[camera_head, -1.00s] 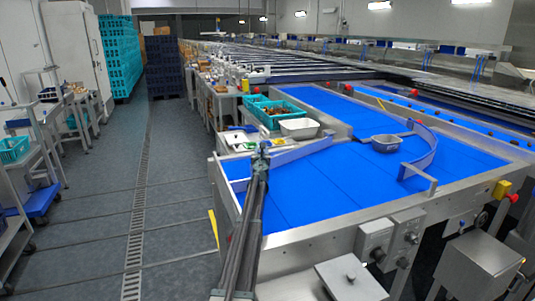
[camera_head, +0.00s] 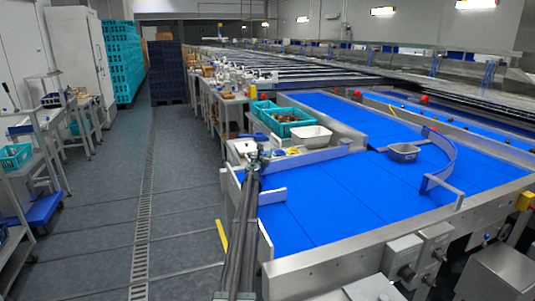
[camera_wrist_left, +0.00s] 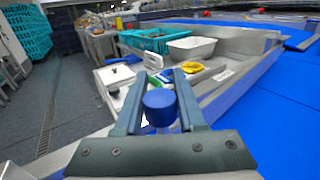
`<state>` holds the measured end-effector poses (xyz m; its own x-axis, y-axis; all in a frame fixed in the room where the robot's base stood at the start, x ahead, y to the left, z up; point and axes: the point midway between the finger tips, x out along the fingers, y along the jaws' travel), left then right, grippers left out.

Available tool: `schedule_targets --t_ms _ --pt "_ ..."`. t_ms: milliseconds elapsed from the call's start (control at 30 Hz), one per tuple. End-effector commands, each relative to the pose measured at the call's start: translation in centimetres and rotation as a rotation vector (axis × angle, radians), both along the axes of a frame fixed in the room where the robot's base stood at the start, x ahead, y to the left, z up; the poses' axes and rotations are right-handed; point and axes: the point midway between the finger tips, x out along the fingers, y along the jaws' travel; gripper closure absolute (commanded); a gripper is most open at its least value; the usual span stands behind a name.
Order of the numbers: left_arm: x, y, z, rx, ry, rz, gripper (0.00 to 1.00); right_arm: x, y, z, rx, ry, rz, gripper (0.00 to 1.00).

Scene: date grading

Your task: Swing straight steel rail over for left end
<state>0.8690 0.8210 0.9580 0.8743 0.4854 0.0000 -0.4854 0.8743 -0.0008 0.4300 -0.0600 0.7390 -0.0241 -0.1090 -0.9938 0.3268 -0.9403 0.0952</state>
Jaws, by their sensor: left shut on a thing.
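A straight steel rail (camera_head: 312,157) lies along the far left edge of the blue belt (camera_head: 340,205). Its left end is close to my left gripper (camera_head: 256,160). In the left wrist view, my left gripper (camera_wrist_left: 160,82) is shut on a round blue knob (camera_wrist_left: 159,107) between its two fingers. Whether the knob is fixed to the rail is hidden. My right gripper is not in view.
Teal crates (camera_head: 286,119) and a white tub (camera_head: 310,135) stand beyond the rail. A yellow item (camera_wrist_left: 191,67) lies near the fingers. Control boxes (camera_head: 403,258) are on the near frame.

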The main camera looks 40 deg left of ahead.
Motion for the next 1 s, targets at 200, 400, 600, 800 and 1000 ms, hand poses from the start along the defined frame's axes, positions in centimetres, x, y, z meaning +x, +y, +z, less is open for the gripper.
schedule_targets --t_ms 200,400,600,800,1000 --pt "0.1 -0.2 0.0 0.001 0.000 -0.003 0.31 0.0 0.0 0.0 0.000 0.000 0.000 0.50" --pt "0.1 -0.1 0.0 0.001 0.000 -0.001 0.31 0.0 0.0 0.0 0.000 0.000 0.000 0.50" --pt "0.0 -0.1 0.0 0.001 0.000 -0.001 0.31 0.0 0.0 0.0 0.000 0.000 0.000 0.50" --pt "-1.1 -0.8 0.0 0.001 0.000 0.000 0.31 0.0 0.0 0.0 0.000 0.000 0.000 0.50" --pt "-3.9 -2.3 0.0 0.001 0.000 0.001 0.31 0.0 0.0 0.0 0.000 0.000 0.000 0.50"
